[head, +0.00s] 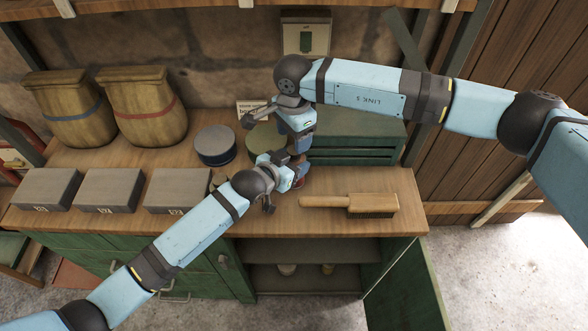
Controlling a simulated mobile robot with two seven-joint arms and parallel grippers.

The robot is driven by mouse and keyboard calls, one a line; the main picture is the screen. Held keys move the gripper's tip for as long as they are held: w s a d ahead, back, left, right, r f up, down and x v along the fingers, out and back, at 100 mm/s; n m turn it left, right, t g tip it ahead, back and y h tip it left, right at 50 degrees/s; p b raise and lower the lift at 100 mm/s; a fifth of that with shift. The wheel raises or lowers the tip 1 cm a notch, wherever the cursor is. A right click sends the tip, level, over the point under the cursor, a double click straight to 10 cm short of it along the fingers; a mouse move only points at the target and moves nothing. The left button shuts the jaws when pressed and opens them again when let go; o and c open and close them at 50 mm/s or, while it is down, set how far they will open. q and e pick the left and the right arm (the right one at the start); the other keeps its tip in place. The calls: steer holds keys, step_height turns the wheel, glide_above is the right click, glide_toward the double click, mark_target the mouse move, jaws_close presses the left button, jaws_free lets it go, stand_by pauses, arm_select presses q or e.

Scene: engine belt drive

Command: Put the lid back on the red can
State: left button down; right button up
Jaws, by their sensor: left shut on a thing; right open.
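A red can (299,183) stands near the middle of the workbench. Only a little of its red side shows past my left gripper. My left gripper (298,174) is shut at the can, apparently on its side; the fingers hide most of the contact. My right gripper (298,153) is open, just behind and above the left one, close over the can's area. The can's lid cannot be made out; the two grippers hide the can's top.
A dark round tin (215,145) and a green round tin (265,139) stand behind to the left. A green drawer box (355,140) is behind the grippers. A brush (350,203) lies to the right. Grey boxes (108,190) line the left. A cabinet door (408,285) hangs open below.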

steer(key=o, duration=0.5)
steer(key=shift+o, duration=0.2)
steer(key=shift+r, duration=0.15)
step_height(320, 180, up, 12)
arm_select(q)
steer(key=shift+c, duration=1)
jaws_free()
steer(key=b+v, duration=0.1)
steer(key=v, duration=1.3)
arm_select(e)
steer(key=shift+f, duration=0.65)
arm_select(q)
steer(key=shift+f, duration=0.1)
